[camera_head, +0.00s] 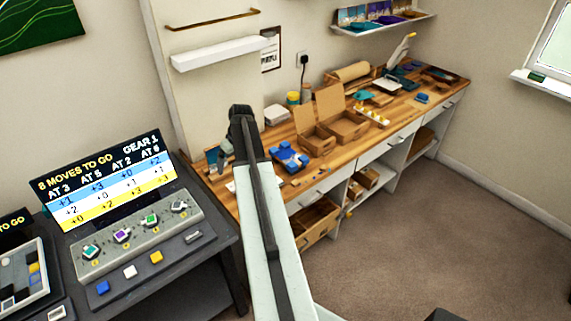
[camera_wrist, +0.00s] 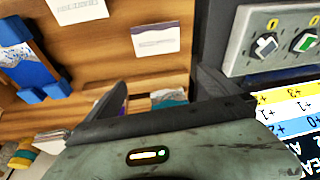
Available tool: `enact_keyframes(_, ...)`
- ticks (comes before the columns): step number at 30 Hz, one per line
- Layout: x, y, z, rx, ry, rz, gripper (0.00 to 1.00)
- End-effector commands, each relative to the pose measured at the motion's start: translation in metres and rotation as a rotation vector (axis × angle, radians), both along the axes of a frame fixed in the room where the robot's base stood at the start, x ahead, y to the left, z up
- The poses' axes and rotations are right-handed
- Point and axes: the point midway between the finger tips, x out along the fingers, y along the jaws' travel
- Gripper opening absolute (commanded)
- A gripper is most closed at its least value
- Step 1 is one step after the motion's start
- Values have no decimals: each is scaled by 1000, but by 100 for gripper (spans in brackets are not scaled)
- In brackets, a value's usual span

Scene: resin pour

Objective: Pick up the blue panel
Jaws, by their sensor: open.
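A blue panel (camera_head: 290,157) with blue blocks at its corners lies on the wooden workbench, just right of my arm in the head view. In the wrist view, the blue panel (camera_wrist: 30,68) is at the far left, with pale wavy markings along its edge. My gripper (camera_wrist: 168,95) shows as dark fingers at the lower middle of the wrist view. It is open, apart from the panel and to its right in that view. In the head view, my arm hides much of the gripper.
The workbench (camera_head: 312,176) also carries cardboard boxes (camera_head: 345,127), jars and tools. A grey console (camera_head: 135,232) with coloured buttons and a screen stands at left. A white shelf (camera_head: 220,52) juts from the wall above. Open carpet (camera_head: 400,240) lies at right.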

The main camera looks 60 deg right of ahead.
Motion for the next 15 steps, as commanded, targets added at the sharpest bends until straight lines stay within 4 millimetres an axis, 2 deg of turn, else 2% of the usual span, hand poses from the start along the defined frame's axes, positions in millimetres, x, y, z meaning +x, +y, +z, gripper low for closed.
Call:
enact_keyframes(1,-21,-61,-6,-14,-25,-39,100)
enact_keyframes(3,-54,-123,-8,-37,-57,-70,100)
enact_keyframes(6,-97,-184,-8,-69,-88,-101,100)
enact_keyframes(9,-124,-216,-8,-90,-103,-117,100)
enact_keyframes(10,-129,-221,-8,-94,-105,-119,100)
enact_keyframes(15,-133,-225,-10,-98,-109,-120,100)
